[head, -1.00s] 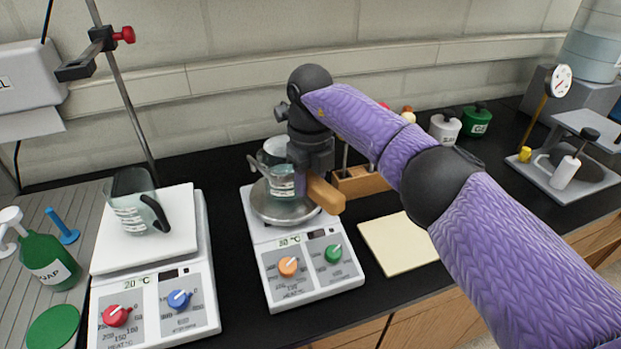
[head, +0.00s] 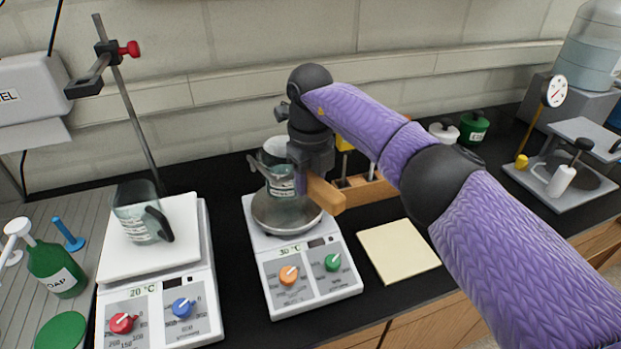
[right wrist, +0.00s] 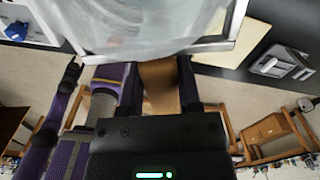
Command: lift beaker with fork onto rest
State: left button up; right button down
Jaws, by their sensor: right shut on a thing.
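A glass beaker (head: 279,172) with white markings is at the middle hotplate, its body over the round metal plate (head: 285,215). It looks upright and seems slightly above the plate, but my gripper covers the contact. My right gripper (head: 308,178) is right beside the beaker and shut on the fork's wooden handle (head: 326,196). The handle (right wrist: 160,88) also shows between the fingers in the right wrist view. The fork's prongs are mostly hidden; a dark end shows left of the beaker. I cannot tell which thing is the rest.
A second beaker (head: 143,213) with a black handle stands on the left hotplate (head: 190,250). A cream pad (head: 398,248) lies right of the middle hotplate. Behind it is a wooden block (head: 370,188). A clamp stand (head: 128,100) rises at back left. A green soap bottle (head: 57,267) is at left.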

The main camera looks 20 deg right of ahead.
pick_arm(q)
jog(key=shift+a+r, duration=0.1)
jog(key=shift+a, duration=0.2)
pick_arm(e)
jog(key=shift+r, duration=0.15)
jog(key=shift+s+d+r+p, duration=0.1)
jog(key=shift+s+d+p, duration=0.05)
jog(key=shift+d+p, duration=0.3)
pick_arm(q)
notch_tip(320, 180, up, 7)
jog(key=d+p, duration=0.1)
jog(key=p, duration=0.5)
jog(key=shift+w+d, duration=0.15)
jog(key=shift+w, duration=0.15)
pick_arm(e)
jog(key=s+d, duration=0.6)
jog(key=d, duration=0.4)
jog(key=s+d, duration=0.6)
jog(key=d, duration=0.4)
jog(key=shift+s+d, duration=0.15)
jog(key=shift+d, duration=0.2)
pick_arm(q)
jog(key=shift+r, duration=0.2)
